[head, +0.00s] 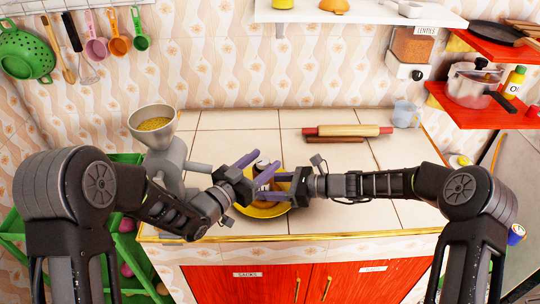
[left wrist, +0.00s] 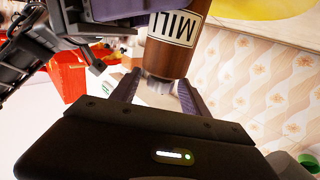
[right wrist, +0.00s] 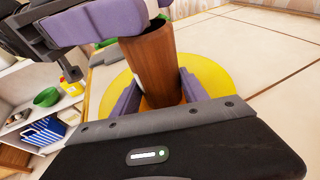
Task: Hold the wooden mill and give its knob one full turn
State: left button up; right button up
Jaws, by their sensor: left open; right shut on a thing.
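My right gripper (head: 272,186) is shut on the mill's body, over a yellow dish (head: 262,209). My left gripper (head: 258,165) is open at the mill's end. In the left wrist view a pale, shiny part, perhaps the knob (left wrist: 160,90), shows between its spread fingers. Whether the fingers touch it I cannot tell.
A grey grinder with a filled hopper (head: 153,122) stands close to my left forearm. A rolling pin (head: 345,131) and a clear jug (head: 405,114) lie farther back on the tiled counter. Red shelves (head: 490,112) hang at the right. The tiles behind the mill are clear.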

aim_at(267, 158)
pick_arm(q)
jog(key=shift+x, duration=1.75)
grip_shut()
